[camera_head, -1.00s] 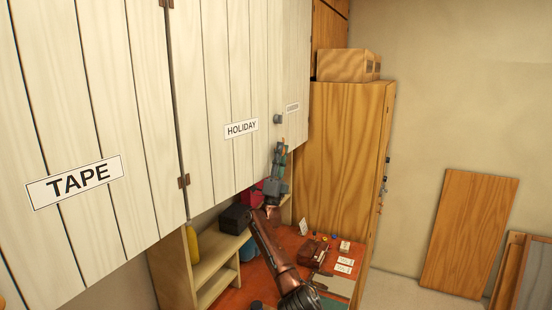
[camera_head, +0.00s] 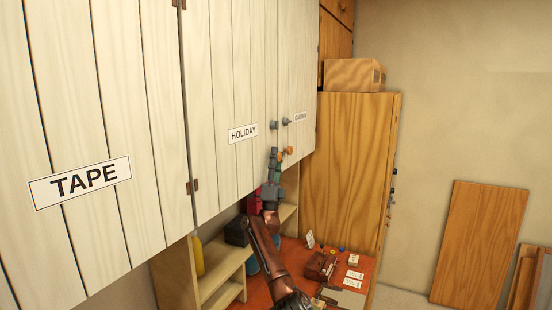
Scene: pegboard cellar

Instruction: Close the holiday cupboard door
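The holiday cupboard door (camera_head: 228,90) is the pale plank door with the HOLIDAY label (camera_head: 243,132), hinged on its left. It looks nearly flush with the neighbouring doors; whether a small gap is left I cannot tell. Its grey knob (camera_head: 274,125) is near its right edge. My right gripper (camera_head: 274,155) points up in front of the door's lower right corner, below the knob. Its fingers are small and seen edge-on, so I cannot tell if they are open or touch the door. My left gripper is not in view.
The TAPE door (camera_head: 85,110) is left and a narrow door with a partly legible label (camera_head: 301,117) is right. A red-topped bench (camera_head: 300,255) with small items and a shelf unit (camera_head: 225,275) lie below. A tall wooden cabinet (camera_head: 350,170) stands beyond.

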